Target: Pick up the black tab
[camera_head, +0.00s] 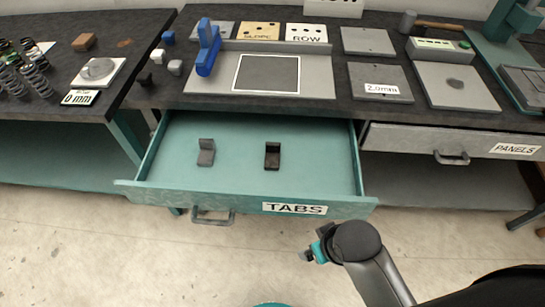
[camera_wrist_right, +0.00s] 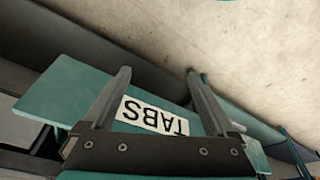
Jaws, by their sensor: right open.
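The black tab (camera_head: 272,157) is a small L-shaped piece standing in the open teal drawer (camera_head: 330,175), right of a similar grey tab (camera_head: 206,152). The drawer front carries a TABS label (camera_head: 294,208). My right gripper (camera_head: 313,254) is in front of the drawer, toward the viewer and apart from the tab. In the right wrist view my right gripper (camera_wrist_right: 157,74) has its two fingers spread with nothing between them; the drawer front and its TABS label (camera_wrist_right: 152,115) show behind them. The tabs do not show in that view. My left gripper is not in view.
The drawer's front wall and handle (camera_head: 213,217) stand between my right gripper and the tabs. The bench top above holds a blue tool (camera_head: 207,48), plates and labels. A PANELS drawer (camera_head: 450,141) is at the right. The drawer floor around the tabs is clear.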

